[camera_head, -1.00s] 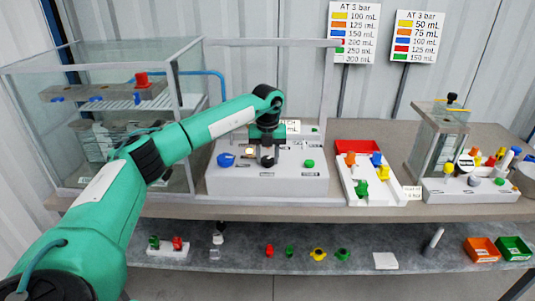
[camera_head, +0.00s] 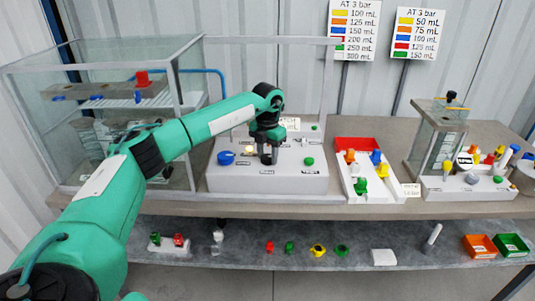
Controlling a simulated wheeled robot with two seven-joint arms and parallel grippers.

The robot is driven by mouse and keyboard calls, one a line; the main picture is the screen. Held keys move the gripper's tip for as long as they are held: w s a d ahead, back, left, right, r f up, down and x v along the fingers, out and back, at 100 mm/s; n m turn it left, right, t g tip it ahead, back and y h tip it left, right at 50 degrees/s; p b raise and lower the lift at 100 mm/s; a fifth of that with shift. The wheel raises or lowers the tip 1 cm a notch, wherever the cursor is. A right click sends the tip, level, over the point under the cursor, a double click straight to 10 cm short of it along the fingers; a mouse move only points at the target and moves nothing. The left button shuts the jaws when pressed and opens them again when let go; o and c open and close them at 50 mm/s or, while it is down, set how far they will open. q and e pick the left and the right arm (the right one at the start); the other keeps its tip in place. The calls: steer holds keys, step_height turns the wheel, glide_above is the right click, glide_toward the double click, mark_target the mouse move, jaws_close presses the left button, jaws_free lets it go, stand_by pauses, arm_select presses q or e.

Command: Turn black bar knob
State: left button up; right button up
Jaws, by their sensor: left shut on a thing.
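The black bar knob (camera_head: 267,159) sits on the sloped front of the grey control panel (camera_head: 285,180), largely hidden by the gripper. My left gripper (camera_head: 267,153) points down at the panel from above, with its fingers shut on the knob. My green left arm reaches in from the lower left. My right gripper does not show.
A blue knob (camera_head: 226,158) lies left of the gripper and a green button (camera_head: 309,161) to the right. A glass tank (camera_head: 100,120) stands at left. A white tray of coloured parts (camera_head: 352,185) and a glass device (camera_head: 436,140) stand at right.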

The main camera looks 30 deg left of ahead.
mark_target(268, 157)
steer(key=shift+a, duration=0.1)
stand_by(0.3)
arm_select(q)
steer(key=o, duration=0.7)
steer(key=shift+o, duration=1.4)
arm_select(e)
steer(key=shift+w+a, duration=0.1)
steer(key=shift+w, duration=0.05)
arm_select(q)
step_height(268, 157, up, 14)
steer(key=b, duration=0.1)
steer(key=shift+b, duration=0.3)
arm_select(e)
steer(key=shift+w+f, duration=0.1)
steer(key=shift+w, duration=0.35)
arm_select(q)
steer(key=shift+f, duration=0.1)
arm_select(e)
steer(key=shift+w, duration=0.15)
